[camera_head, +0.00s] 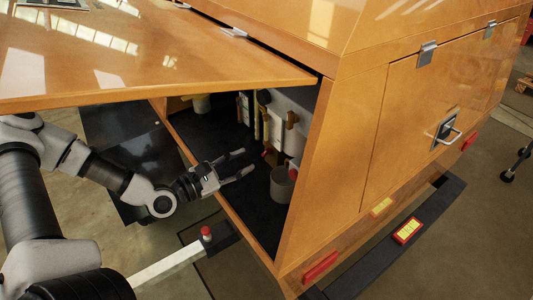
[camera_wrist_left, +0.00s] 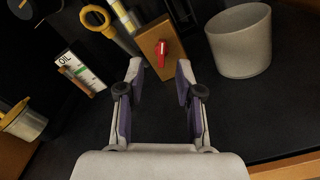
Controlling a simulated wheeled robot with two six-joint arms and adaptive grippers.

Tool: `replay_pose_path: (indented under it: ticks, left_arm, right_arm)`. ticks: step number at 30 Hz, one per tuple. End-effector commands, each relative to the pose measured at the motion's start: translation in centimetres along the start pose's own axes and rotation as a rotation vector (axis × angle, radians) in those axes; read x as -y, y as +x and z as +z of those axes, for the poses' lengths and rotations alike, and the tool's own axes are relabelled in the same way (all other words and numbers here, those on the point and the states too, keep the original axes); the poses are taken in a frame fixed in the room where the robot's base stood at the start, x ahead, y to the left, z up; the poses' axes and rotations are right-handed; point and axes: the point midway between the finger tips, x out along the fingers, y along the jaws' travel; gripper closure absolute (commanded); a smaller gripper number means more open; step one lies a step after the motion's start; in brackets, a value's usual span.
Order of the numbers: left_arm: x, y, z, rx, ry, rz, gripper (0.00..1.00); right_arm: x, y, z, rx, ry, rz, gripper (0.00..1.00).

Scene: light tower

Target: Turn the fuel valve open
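The fuel valve appears to be the small red lever (camera_wrist_left: 161,52) on a tan-orange block (camera_wrist_left: 148,40) in the left wrist view. The lever lies roughly in line with the gap between my left fingertips, beyond them. In the head view my left gripper (camera_head: 246,162) reaches into the open compartment of the orange cabinet (camera_head: 345,140). Its two fingers are spread and empty, also in the left wrist view (camera_wrist_left: 159,70). I see no contact with the lever. My right gripper is not in view.
A grey cup-like cylinder (camera_wrist_left: 240,42) stands right of the lever. A yellow ring handle (camera_wrist_left: 97,20), an OIL label (camera_wrist_left: 80,72) and a yellow-topped container (camera_wrist_left: 22,122) are to the left. The raised orange hatch (camera_head: 150,50) hangs above my left arm. A red-knobbed post (camera_head: 206,233) stands below.

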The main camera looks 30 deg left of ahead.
Motion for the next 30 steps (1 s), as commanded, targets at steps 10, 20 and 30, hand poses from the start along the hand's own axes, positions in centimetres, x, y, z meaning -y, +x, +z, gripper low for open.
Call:
replay_pose_path:
  ticks: [10,20,30]
  left_arm:
    - [0.3,4.9,-0.3,-0.001,0.007,-0.006,0.65]
    - [0.1,6.2,0.0,-0.001,0.002,-0.001,0.65]
    - [0.1,6.2,0.0,-0.001,0.002,-0.001,1.00]
  right_arm:
    - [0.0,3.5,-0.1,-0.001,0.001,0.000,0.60]
    - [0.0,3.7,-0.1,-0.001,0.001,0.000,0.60]
    - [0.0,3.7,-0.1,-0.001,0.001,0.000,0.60]
